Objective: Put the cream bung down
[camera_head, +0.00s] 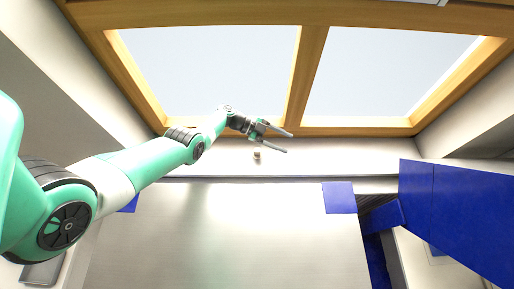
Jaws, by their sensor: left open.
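The small cream bung (257,155) stands on the pale ledge below the window, near the middle of the camera_head view. My left gripper (289,142) is open, its two fingers pointing to the right. In the picture the bung shows just below the gripper's base, outside the jaws, with a small gap between them. The jaws look empty. My right gripper does not show.
The wooden window frame (312,65) rises behind the ledge (330,155). A broad metal surface (230,235) lies in front and is clear. Blue panels (450,215) stand at the right, and a blue block (339,197) sits at the metal surface's corner.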

